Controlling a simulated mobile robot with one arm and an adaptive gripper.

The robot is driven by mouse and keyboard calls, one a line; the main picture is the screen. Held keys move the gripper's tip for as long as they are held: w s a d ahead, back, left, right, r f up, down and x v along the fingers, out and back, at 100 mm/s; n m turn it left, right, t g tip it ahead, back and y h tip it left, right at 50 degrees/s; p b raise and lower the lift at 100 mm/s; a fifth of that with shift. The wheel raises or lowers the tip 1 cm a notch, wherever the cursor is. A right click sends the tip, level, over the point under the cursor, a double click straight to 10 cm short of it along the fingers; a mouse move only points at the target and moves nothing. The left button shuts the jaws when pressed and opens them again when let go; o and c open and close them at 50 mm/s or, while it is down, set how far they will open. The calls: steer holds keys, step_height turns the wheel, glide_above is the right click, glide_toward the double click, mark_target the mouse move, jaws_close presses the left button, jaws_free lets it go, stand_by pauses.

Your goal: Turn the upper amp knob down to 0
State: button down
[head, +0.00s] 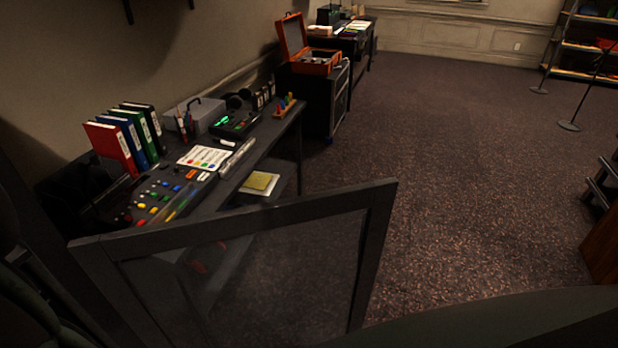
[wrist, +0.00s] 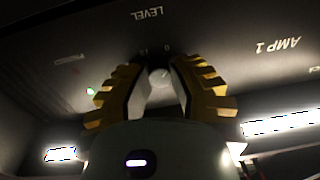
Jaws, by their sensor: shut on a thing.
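In the wrist view my gripper (wrist: 160,85) has its two gold-and-grey fingers closed on a small round grey knob (wrist: 160,76), one finger on each side. The knob sits on a dark amp panel (wrist: 205,40). The picture is turned, so the lettering "LEVEL" and "AMP 1" reads upside down. Small scale marks show just beyond the fingertips. Which mark the knob points at cannot be told. My gripper and the amp knob do not show in the head view.
A green light (wrist: 90,91) glows on the panel, and bright strips lie below it. In the head view a framed glass door (head: 374,255) stands open in the foreground. Behind it is a desk (head: 232,182) with a mixer and binders. Carpet at right is largely clear.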

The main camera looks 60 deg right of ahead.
steer(key=shift+n+p, duration=0.7)
steer(key=shift+n, duration=0.7)
steer(key=c, duration=0.8)
jaws_free()
steer(key=shift+w, duration=0.1)
steer(key=v, duration=0.7)
steer(key=shift+s+d+r, duration=0.1)
steer(key=shift+s, duration=0.2)
